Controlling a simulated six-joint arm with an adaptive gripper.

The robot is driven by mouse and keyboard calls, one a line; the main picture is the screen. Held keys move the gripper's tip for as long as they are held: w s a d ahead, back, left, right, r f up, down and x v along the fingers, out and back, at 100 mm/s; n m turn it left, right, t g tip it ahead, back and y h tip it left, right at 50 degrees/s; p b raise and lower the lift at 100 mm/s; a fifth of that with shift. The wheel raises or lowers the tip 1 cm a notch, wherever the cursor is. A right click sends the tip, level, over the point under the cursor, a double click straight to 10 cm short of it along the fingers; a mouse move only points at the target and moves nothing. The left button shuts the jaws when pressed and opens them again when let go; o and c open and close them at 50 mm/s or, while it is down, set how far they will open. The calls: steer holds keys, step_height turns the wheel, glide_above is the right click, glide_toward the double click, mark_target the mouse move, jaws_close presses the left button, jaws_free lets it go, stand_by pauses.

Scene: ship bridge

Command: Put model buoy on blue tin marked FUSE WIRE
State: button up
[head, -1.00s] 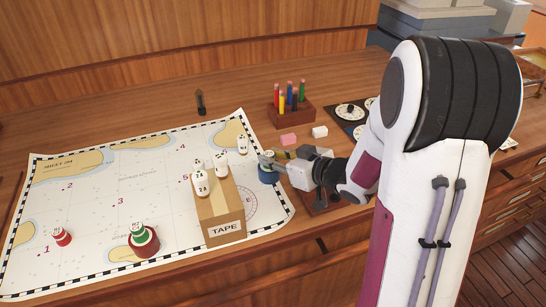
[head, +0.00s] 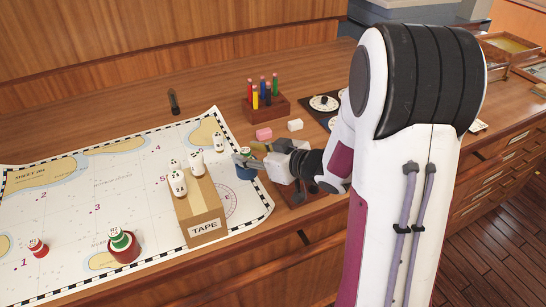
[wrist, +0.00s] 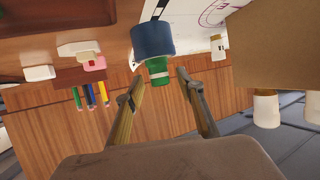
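In the wrist view, which looks upside down, a small green buoy (wrist: 158,74) with a pale end stands on a blue tin (wrist: 152,38). My gripper (wrist: 160,76) is open, with one finger on each side of the buoy and a gap to each. In the head view the blue tin (head: 246,173) stands at the chart's right edge, with my gripper (head: 243,158) at its top. The gripper mostly hides the buoy there. No FUSE WIRE lettering is readable.
A pen block (head: 266,108), pink eraser (head: 264,134) and white block (head: 295,125) lie behind. A red buoy (head: 38,247) and a green buoy (head: 121,238) on a dark red tin stand left.

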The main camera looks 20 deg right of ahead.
steer(key=v, duration=1.1)
steer(key=shift+s+r, duration=0.25)
steer(key=shift+s, duration=0.05)
steer(key=shift+d, duration=0.1)
stand_by(0.4)
steer(key=d+r+m+h, duration=0.2)
steer(key=d+r+h, duration=0.3)
steer(key=h, duration=0.2)
steer(key=s+r+m+g+h, duration=0.2)
steer(key=s, duration=0.2)
steer(key=s+a+f+g+y, duration=0.2)
steer(key=s+a+g, duration=0.3)
steer(key=s+a, duration=1)
steer(key=s+y, duration=0.1)
steer(key=s, duration=0.1)
steer(key=shift+s+f+m+y, duration=0.25)
steer(key=shift+s+m+y, duration=0.05)
stand_by(0.5)
